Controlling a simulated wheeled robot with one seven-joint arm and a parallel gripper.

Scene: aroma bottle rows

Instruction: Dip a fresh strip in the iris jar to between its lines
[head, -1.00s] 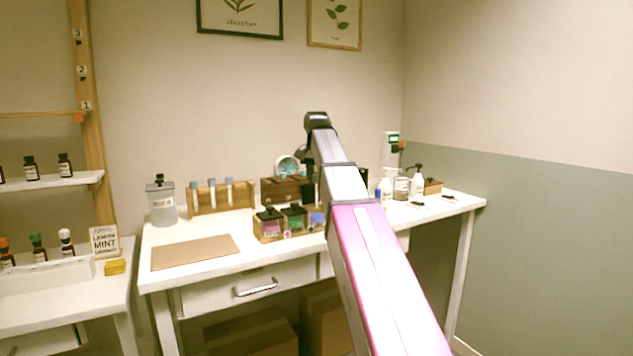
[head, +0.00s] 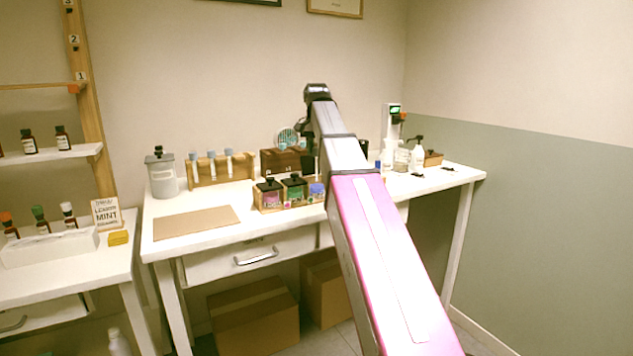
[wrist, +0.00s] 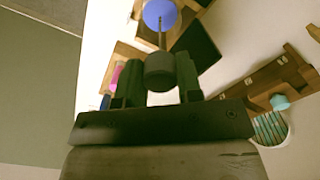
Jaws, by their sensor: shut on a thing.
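In the head view a wooden rack holds a pink jar (head: 270,196), a green jar (head: 295,189) and a violet jar (head: 316,189), likely the iris one, at the rack's right end. My gripper (wrist: 157,84) is mostly hidden behind my arm in the head view, near the violet jar. In the wrist view its fingers are shut on a dark round knob (wrist: 160,75). A dark square plate (wrist: 196,50), perhaps a jar lid, shows behind the knob; I cannot tell whether they are joined. A thin dark stem leads from the knob towards a blue disc (wrist: 160,14). I make out no strip.
A brown mat (head: 196,222) lies on the table's left part. A wooden rack of capped tubes (head: 208,171) and a grey canister (head: 161,175) stand behind. White bottles (head: 417,158) stand at the right. A wooden box (head: 270,160) is behind the jars.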

